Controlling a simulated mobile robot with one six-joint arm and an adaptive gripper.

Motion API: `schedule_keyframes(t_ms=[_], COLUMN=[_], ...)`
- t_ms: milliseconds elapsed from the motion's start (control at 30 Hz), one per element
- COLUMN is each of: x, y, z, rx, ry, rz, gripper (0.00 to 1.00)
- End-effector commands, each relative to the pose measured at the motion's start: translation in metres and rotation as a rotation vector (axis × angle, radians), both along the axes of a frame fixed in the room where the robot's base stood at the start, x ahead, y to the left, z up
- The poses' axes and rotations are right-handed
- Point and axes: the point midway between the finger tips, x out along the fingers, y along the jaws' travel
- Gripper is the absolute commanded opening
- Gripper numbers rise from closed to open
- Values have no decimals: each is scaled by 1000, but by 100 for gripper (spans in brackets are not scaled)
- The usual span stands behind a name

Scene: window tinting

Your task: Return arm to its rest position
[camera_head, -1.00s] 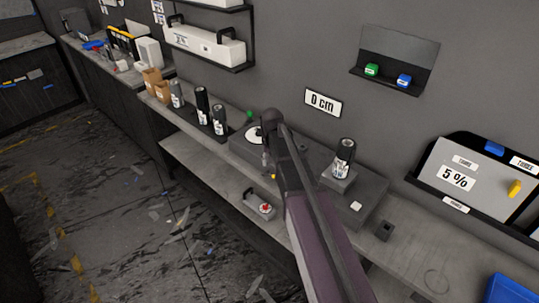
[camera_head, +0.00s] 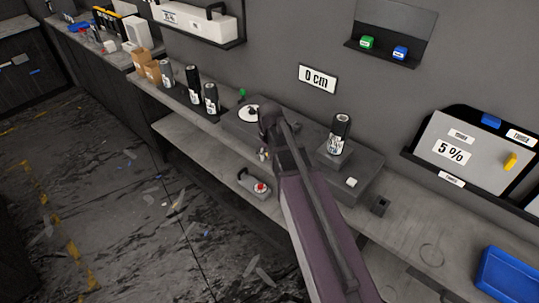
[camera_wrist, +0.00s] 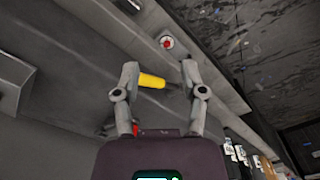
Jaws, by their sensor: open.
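My arm reaches over the bench in the head view. My gripper (camera_wrist: 159,72) is open in the wrist view, with its two fingers spread apart. A yellow-handled tool (camera_wrist: 152,80) shows between the fingers; I cannot tell how far below them it is. In the head view my gripper (camera_head: 263,154) is small and partly hidden by my arm, near the front edge of the bench. A dark canister with a label (camera_head: 338,135) stands upright on a grey block, right of my arm.
Several dark bottles (camera_head: 194,84) stand on the bench to the left. A red-topped device (camera_head: 259,187) sits on the lower shelf. A blue tray (camera_head: 508,272) lies at bottom right.

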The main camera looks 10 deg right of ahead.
Motion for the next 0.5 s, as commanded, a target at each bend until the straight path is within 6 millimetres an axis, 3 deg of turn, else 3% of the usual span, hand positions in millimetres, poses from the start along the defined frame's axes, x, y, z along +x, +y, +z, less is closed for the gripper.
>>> schedule_keyframes(t_ms=[133, 233, 500], x=[-6, -23, -98], y=[0, 0, -1], z=[0, 0, 0], rx=[0, 0, 0], ry=[0, 0, 0], rz=[4, 15, 80], gripper=[54, 54, 54])
